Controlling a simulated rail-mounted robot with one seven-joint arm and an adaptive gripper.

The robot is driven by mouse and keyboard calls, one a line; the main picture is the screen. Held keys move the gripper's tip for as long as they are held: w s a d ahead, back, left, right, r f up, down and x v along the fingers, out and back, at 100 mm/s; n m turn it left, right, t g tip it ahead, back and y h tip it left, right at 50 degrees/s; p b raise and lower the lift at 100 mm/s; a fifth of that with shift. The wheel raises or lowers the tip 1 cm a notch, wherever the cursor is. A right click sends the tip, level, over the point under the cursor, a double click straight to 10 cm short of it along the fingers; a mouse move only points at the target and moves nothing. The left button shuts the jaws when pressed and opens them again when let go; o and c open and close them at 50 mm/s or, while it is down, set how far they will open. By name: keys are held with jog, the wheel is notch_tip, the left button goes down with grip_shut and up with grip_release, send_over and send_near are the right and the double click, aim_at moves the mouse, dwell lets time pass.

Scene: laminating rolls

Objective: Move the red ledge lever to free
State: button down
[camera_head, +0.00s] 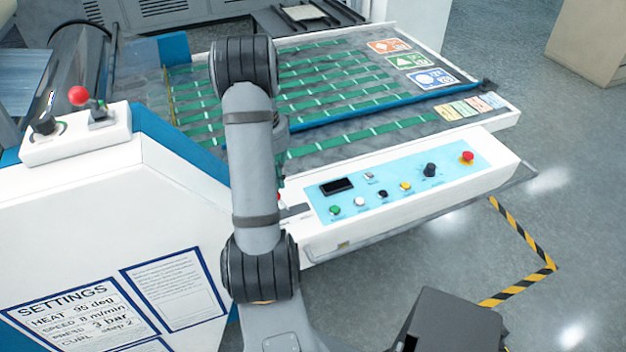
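The red ledge lever (79,96) has a round red ball on a short stem. It stands on a white box-shaped ledge (60,146) on top of the white machine housing at the left. A black knob (45,122) sits just left of it on the same ledge. Labels by the lever are too small to read. My grey arm rises through the middle of the view, right of the ledge and apart from the lever.
A blue control panel (400,183) with a red button (467,156) and several knobs lies right of my arm. Behind it is a feed table (470,113) with green belts. A settings sheet (75,318) is on the housing's front. The space above the ledge looks clear.

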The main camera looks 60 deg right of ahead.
jog(key=shift+w+a, duration=0.2)
dwell(0.4)
notch_tip(320, 180, up, 11)
jog(key=w+a+p, duration=0.1)
jog(key=w, duration=0.1)
jog(key=shift+w+a+r, duration=0.15)
jog(key=shift+w+a, duration=0.05)
dwell(0.3)
jog(key=shift+d, duration=0.1)
